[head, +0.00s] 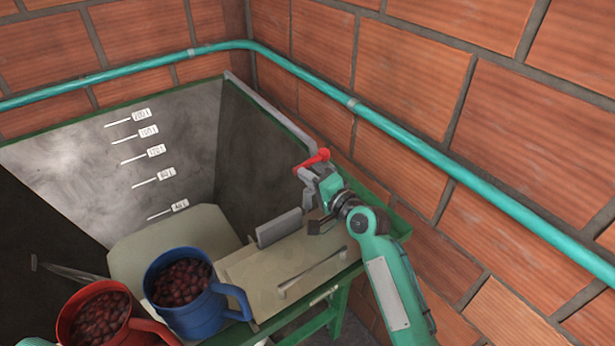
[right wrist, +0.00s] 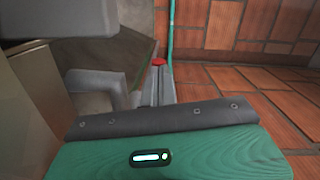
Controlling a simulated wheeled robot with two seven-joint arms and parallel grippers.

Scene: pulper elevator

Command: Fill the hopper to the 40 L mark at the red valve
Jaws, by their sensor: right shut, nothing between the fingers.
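The hopper (head: 190,150) is a grey metal bin with a green rim. White level marks run up its back wall, the lowest reading 40 L (head: 180,206). I cannot make out a water surface in it. The red valve (head: 318,157) is a lever on a grey fitting at the hopper's right corner. Its red top also shows in the right wrist view (right wrist: 159,62). My right gripper (head: 320,183) is shut and empty, close to the valve, just below the lever; I cannot tell whether they touch.
A blue jug (head: 188,315) and a red jug (head: 95,335), both full of dark red berries, stand at the front. A pale cover with a handle (head: 312,274) lies beside the blue jug.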

